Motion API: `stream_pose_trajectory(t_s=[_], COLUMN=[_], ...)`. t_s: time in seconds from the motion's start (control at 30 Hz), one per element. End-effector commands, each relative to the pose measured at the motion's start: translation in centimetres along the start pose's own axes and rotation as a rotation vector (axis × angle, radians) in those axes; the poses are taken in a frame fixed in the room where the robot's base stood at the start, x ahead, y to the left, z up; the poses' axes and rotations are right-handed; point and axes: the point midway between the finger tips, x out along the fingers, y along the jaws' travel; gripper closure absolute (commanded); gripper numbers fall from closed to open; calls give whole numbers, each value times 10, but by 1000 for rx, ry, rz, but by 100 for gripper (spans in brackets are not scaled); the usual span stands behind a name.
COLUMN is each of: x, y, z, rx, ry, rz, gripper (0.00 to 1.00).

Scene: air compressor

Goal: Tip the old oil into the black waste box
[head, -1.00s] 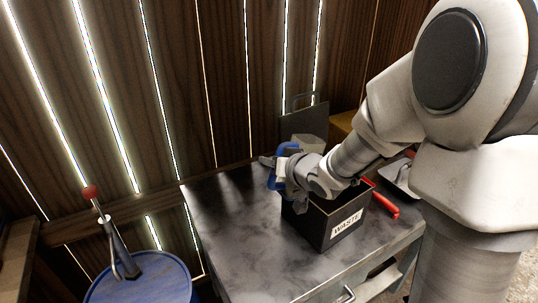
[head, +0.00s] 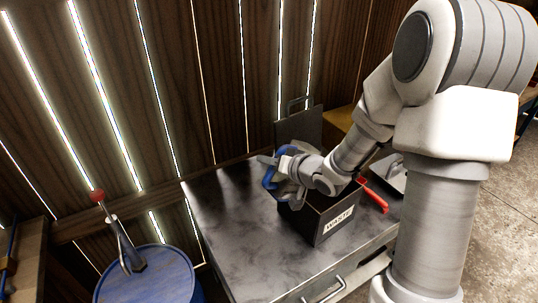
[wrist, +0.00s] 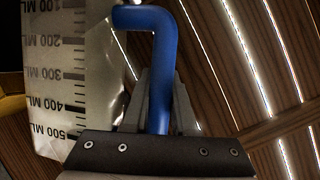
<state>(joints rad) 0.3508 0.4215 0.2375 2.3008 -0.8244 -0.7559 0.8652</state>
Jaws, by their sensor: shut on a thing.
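My gripper (head: 272,170) is shut on the blue handle (wrist: 160,75) of a measuring jug. The jug's pale body (wrist: 75,90), with a dark ML scale, fills the left of the wrist view. In the head view the blue handle (head: 268,179) shows at my fingers, and the body is mostly hidden by my wrist. The black waste box (head: 326,232), labelled WASTE, stands on the bench. My gripper is above its left rear side. My wrist hides much of the box's opening. I cannot make out any oil or the jug's exact tilt.
The dark metal bench (head: 235,235) is clear at its left and front. A red-handled tool (head: 374,198) lies right of the box. A dark upright panel (head: 299,128) stands behind it. A blue drum (head: 150,278) with a red-knobbed lever (head: 118,230) stands at lower left.

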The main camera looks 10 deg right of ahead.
Motion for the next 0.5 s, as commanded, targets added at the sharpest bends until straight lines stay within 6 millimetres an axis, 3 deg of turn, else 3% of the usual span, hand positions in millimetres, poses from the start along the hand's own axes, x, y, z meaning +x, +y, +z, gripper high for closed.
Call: stream_pose_trajectory(t_s=[0.5], x=[-5], y=[-5], z=[-10], rx=[143], ry=[-29], rz=[-58], gripper=[100])
